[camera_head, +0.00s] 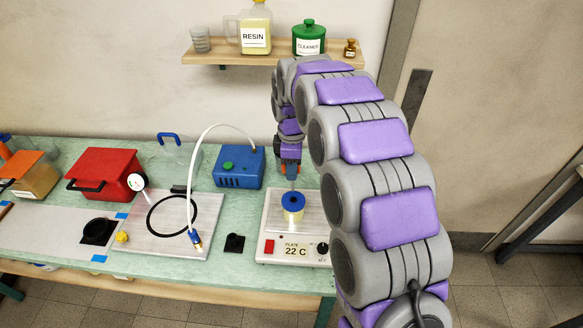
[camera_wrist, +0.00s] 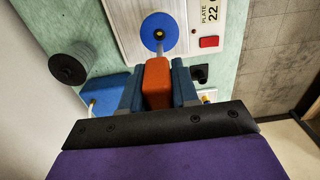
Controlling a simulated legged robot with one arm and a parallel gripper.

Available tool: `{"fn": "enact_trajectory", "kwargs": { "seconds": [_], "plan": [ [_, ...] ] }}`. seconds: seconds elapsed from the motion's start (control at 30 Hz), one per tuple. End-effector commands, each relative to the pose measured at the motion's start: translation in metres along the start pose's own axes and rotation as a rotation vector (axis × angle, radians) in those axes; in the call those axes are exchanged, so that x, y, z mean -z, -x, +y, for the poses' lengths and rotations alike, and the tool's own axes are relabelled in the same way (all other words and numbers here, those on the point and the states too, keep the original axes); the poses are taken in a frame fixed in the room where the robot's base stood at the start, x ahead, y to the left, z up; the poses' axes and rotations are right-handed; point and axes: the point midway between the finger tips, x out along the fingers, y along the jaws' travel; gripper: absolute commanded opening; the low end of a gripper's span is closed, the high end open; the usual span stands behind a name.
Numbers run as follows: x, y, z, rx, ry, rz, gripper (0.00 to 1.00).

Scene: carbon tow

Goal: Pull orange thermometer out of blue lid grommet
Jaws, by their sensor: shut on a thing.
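The blue lid (camera_head: 295,197) sits on a yellowish cup (camera_head: 293,215) on the hot plate. My gripper (camera_head: 289,166) is above the lid, pointing down. Its blue fingers (camera_wrist: 158,88) are shut on the orange thermometer handle (camera_wrist: 157,80). The thin grey thermometer stem (camera_wrist: 159,48) runs from the handle to the grommet. I cannot tell how deep the stem's tip sits in the lid.
The hot plate (camera_head: 268,228) reads 22 C. A blue pump box (camera_head: 240,168) stands to its left behind. A looped white hose (camera_head: 192,170) rises over a plate with a black ring (camera_head: 172,215). A shelf (camera_head: 270,56) holds resin and cleaner. A red box (camera_head: 104,174) is farther left.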

Motion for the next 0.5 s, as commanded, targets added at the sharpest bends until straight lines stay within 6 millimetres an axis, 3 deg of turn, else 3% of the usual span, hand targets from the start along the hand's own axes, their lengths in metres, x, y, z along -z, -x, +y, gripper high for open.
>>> {"fn": "enact_trajectory", "kwargs": {
  "seconds": [0.1, 0.5],
  "plan": [
    [0.0001, 0.0087, 0.0001, 0.0, 0.0, 0.0, 0.0],
    [0.0002, 0.0104, 0.0001, 0.0, 0.0, 0.0, 0.0]
  ]
}}
